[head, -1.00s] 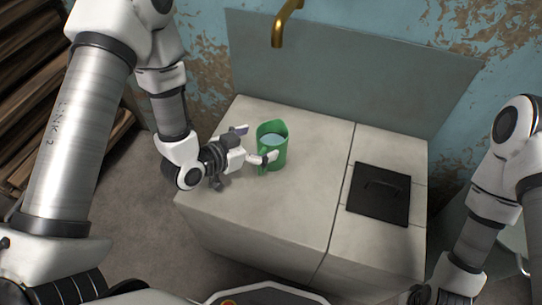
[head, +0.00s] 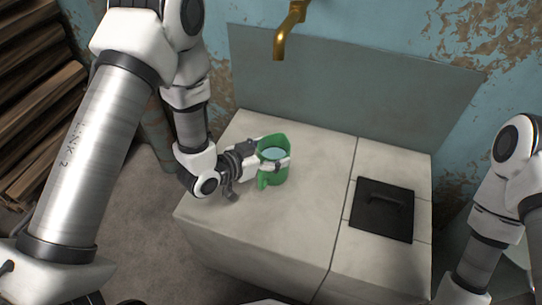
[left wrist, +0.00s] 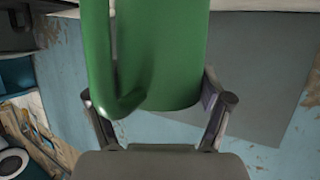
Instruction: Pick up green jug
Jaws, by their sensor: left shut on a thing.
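The green jug (head: 277,176) stands upright on the left part of the pale counter, with a light bluish content showing inside its open top. I cannot tell whether its base touches the counter. My left gripper (head: 277,165) comes in from the left and is shut on the jug, one finger across its near side. In the left wrist view the jug (left wrist: 172,50) fills the upper middle between the two fingers, with its handle (left wrist: 100,60) at the left. My right arm shows at the right edge of the head view, but its gripper is out of the picture.
The pale counter (head: 300,225) has bare room in front and to the right of the jug. A black lid with a handle (head: 382,210) lies on its right part. A brass tap (head: 288,30) hangs above the grey back panel (head: 350,90).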

